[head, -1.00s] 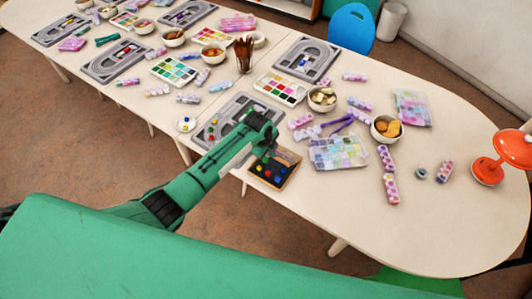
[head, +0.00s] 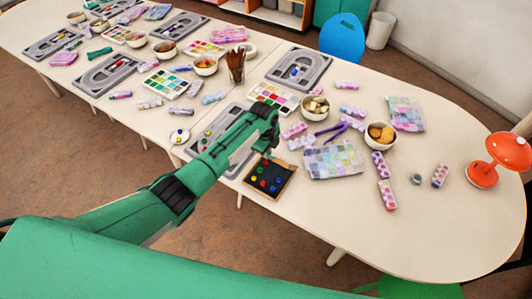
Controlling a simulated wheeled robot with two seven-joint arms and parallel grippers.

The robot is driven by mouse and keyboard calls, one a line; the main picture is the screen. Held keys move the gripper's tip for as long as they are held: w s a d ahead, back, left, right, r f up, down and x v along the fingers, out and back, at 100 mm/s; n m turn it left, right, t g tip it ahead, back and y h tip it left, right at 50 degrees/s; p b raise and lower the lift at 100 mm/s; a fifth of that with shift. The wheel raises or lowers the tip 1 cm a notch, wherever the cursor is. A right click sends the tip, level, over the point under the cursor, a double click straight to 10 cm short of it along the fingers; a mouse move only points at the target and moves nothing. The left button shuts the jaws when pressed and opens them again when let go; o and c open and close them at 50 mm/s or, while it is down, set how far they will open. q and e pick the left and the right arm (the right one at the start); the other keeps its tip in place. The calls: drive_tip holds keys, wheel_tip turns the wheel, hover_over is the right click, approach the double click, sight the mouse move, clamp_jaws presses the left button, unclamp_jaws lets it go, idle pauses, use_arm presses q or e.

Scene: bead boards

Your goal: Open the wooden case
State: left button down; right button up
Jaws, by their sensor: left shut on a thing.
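The wooden case (head: 268,178) lies near the front edge of the table, left of the pastel bead box. Its dark inside shows, with several red, blue, green and yellow beads in it. A thin light-wood rim runs along its right side. My left gripper (head: 271,149) is at the case's far edge, shut on the lid, which is mostly hidden behind the gripper and wrist. My right gripper is not in view.
A grey bead board (head: 228,118) lies partly under my left forearm. A pastel bead box (head: 333,160), purple pliers (head: 331,131) and bowls stand to the right. An orange lamp (head: 508,150) is at the far right. The table's front right is clear.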

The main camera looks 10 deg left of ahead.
use_arm(q)
drive_tip(key=shift+d+f, duration=0.1)
drive_tip(key=b, duration=0.1)
drive_tip(key=w+g+b, duration=0.1)
drive_tip(key=w+d+b, duration=0.1)
drive_tip(key=shift+w+r+g+y+b, duration=0.2)
drive_tip(key=shift+r+g+y+b, duration=0.1)
drive_tip(key=shift+b, duration=0.1)
drive_tip(key=shift+w+d+r+b, duration=0.1)
drive_tip(key=shift+w+r+b, duration=0.15)
drive_tip(key=shift+b, duration=0.3)
drive_tip(key=shift+w+r+g, duration=0.15)
drive_tip(key=shift+r+g, duration=0.05)
drive_tip(key=shift+g, duration=0.1)
